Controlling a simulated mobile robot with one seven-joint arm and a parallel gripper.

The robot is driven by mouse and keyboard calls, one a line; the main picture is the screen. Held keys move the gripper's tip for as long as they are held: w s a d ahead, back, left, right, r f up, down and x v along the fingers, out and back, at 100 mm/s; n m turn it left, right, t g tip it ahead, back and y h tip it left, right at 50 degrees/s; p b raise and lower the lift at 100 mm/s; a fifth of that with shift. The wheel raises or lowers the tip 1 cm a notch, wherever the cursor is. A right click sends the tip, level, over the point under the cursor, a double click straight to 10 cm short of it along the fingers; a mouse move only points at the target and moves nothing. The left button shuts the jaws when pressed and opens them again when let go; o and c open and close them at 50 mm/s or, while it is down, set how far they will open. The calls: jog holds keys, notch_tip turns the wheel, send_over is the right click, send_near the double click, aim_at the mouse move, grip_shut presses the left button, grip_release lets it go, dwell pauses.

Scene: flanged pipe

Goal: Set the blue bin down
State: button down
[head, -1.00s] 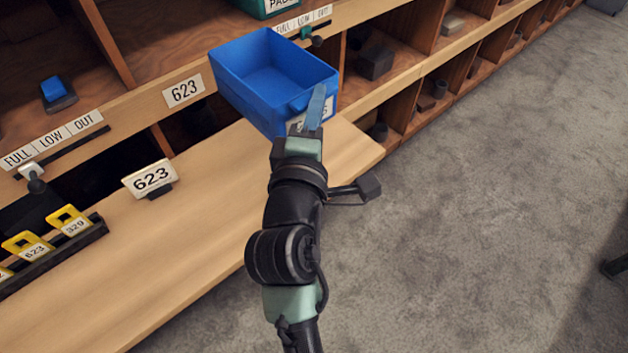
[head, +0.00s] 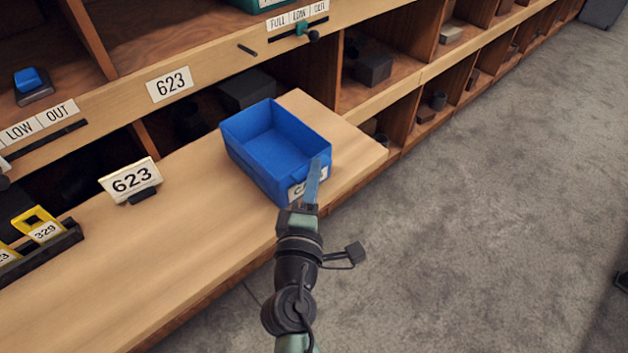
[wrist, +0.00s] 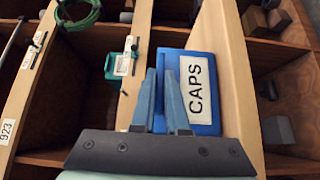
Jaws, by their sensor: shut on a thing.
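The blue bin (head: 268,150) is an empty open-topped box with a white label on its front. In the head view it is upright over the right part of the light wooden shelf board (head: 190,235), low, and looks to be at or just above the surface; I cannot tell if it touches. My gripper (head: 314,180) is shut on the bin's front wall near its right corner. In the wrist view the blue bin (wrist: 208,108) shows its CAPS label, and the two fingers of my gripper (wrist: 172,85) are close together at its edge.
A 623 sign (head: 131,180) stands on the board left of the bin. A rack with yellow tags (head: 38,222) is at the far left. Shelf cubbies with dark blocks (head: 373,66) are behind. Bare board lies between sign and bin; grey floor is to the right.

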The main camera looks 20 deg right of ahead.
jog(key=c, duration=0.9)
grip_release()
jog(key=shift+f, duration=0.1)
jog(key=shift+s+a, duration=0.1)
